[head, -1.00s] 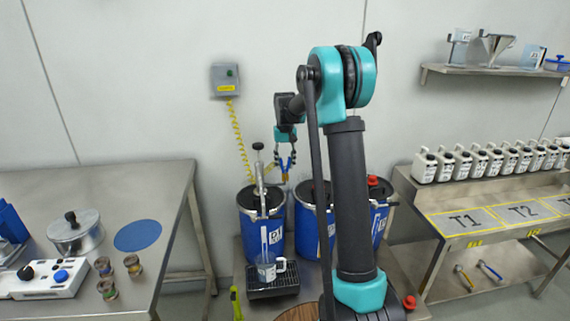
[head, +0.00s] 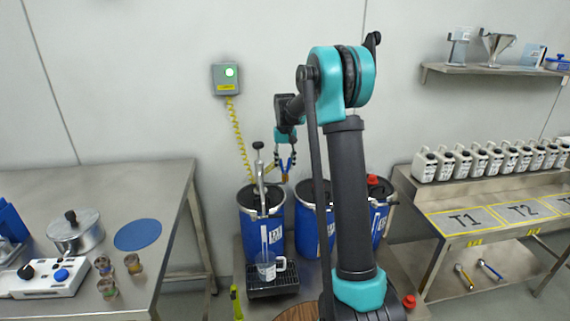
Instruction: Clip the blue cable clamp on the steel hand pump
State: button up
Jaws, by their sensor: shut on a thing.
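The steel hand pump (head: 261,185) stands upright on the left blue drum (head: 248,222), its black handle at the top. My gripper (head: 286,160) is above the drums, just right of the pump, and points down. It is shut on the blue cable clamp (head: 287,165), which is small in view and partly covered by the fingers. A coiled yellow cable (head: 238,140) hangs from the grey wall box (head: 226,79) and runs behind the pump towards the clamp. I cannot tell whether the clamp touches the pump. The box's lamp (head: 230,72) is lit green.
A clear jug (head: 268,266) stands on a black grate (head: 272,287) below the pump. More blue drums (head: 307,228) stand to the right, partly behind my arm. A steel table (head: 176,196) is at left; a bench (head: 450,195) with white bottles is at right.

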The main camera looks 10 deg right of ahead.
jog(key=shift+f, duration=0.2)
jog(key=o, duration=1)
jog(key=shift+c, duration=0.2)
jog(key=shift+r, duration=0.15)
notch_tip(320, 180, up, 12)
jog(key=shift+f, duration=0.1)
jog(key=s+d+f+t, duration=0.1)
jog(key=s+f, duration=0.5)
jog(key=s, duration=0.7)
jog(key=s+d+f+t, duration=0.1)
jog(key=s+f, duration=0.6)
jog(key=s, duration=0.6)
jog(key=s+d+f+t, duration=0.2)
jog(key=s+f, duration=0.4)
jog(key=s, duration=0.7)
jog(key=shift+f, duration=0.35)
